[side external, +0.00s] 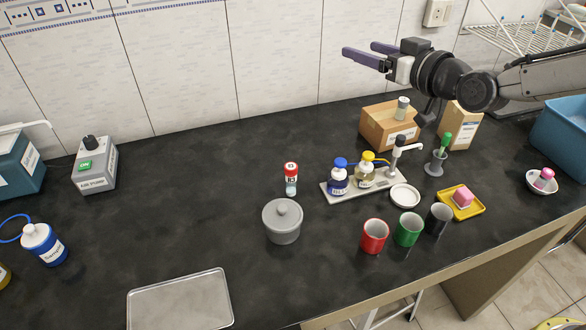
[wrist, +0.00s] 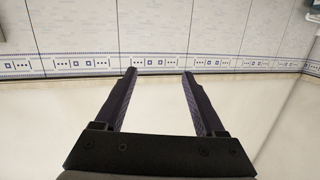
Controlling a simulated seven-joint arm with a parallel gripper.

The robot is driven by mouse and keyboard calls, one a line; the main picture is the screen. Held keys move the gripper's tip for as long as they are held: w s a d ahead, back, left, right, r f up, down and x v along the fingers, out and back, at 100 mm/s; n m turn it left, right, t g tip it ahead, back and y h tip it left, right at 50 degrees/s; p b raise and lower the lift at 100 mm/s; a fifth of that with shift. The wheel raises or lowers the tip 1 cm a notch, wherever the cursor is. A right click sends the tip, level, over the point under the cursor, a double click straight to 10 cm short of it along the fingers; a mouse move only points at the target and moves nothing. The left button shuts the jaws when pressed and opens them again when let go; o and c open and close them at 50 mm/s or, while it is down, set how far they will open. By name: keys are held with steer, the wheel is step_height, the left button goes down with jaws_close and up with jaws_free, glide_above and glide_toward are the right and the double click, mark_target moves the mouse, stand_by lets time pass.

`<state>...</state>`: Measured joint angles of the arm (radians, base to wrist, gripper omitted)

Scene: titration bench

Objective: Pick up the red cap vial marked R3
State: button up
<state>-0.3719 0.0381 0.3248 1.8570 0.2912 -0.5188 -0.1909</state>
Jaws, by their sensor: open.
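The red cap vial (side external: 291,178) stands upright on the dark bench, near the middle of the side external view. It has a red cap and a white label that appears to read R3. My gripper (side external: 358,50) is high at the upper right of that view, well above the bench and far from the vial. It is open and empty. In the wrist view the two fingers of my gripper (wrist: 158,73) point at the tiled wall, with nothing between them. The vial does not show in the wrist view.
A grey lidded pot (side external: 283,222) stands just in front of the vial. A tray with bottles (side external: 330,197) is to its right. Red (side external: 374,237), green (side external: 408,230) and black (side external: 438,219) cups stand front right. A cardboard box (side external: 375,129) is below my gripper. Bench left of the vial is clear.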

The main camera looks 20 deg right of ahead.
steer(key=w+a+f+n+g+y, duration=0.1)
steer(key=w+a+f+g, duration=0.1)
steer(key=a+f, duration=1)
steer(key=n+g, duration=0.1)
glide_above(294, 168)
step_height(294, 168, down, 7)
steer(key=shift+y, duration=0.3)
steer(key=f, duration=0.5)
steer(key=shift+s+d+f, duration=0.15)
steer(key=shift+s+f, duration=0.2)
steer(key=shift+s, duration=0.05)
steer(key=x, duration=0.4)
steer(key=shift+s+f, duration=0.15)
steer(key=shift+f, duration=0.15)
steer(key=shift+w+a+f, duration=0.2)
steer(key=shift+w+f, duration=0.05)
steer(key=shift+w, duration=0.35)
jaws_close()
